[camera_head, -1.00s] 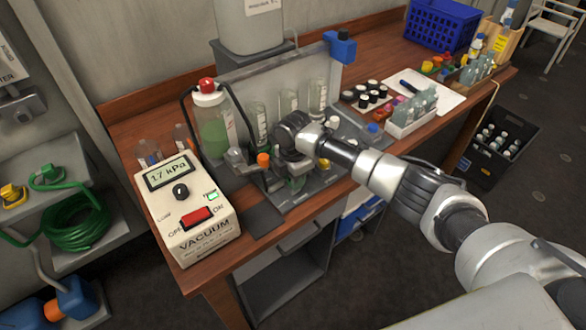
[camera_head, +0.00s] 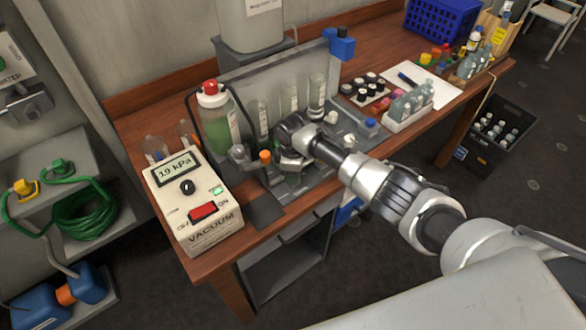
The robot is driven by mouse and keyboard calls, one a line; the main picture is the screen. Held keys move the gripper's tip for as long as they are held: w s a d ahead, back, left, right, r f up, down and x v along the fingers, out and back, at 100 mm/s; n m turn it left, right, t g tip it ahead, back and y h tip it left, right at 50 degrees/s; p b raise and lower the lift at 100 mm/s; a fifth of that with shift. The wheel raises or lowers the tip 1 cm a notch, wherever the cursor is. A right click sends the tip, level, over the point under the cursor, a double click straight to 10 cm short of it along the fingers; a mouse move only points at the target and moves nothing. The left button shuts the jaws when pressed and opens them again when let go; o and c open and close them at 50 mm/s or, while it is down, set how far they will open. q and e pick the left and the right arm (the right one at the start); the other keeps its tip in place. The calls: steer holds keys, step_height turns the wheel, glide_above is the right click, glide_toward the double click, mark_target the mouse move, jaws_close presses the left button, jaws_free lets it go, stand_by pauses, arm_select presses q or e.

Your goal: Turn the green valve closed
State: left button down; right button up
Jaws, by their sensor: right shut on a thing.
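My right gripper (camera_head: 291,153) reaches in from the right and is shut at the vacuum manifold on the bench, between the orange-topped valve (camera_head: 265,156) and the white-topped valve (camera_head: 333,117). What it holds is mostly hidden behind the jaws. It sits in the row of valves where the green valve would be, and only a little green shows under the gripper. A blue-topped valve (camera_head: 370,123) is at the right end of the row. The vacuum box (camera_head: 196,205) has a lit display reading about 19 kPa. My left gripper is not in view.
A bottle of green liquid (camera_head: 215,132) with a red cap and clear tubes (camera_head: 290,98) stand close behind the gripper. A white rack of bottles (camera_head: 408,118) and dark vials (camera_head: 366,90) are to the right. A blue crate (camera_head: 440,18) is at the back.

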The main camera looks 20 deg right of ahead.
stand_by(0.3)
steer(key=o, duration=0.9)
step_height(320, 180, up, 11)
steer(key=shift+f+b, duration=0.1)
steer(key=shift+b, duration=0.5)
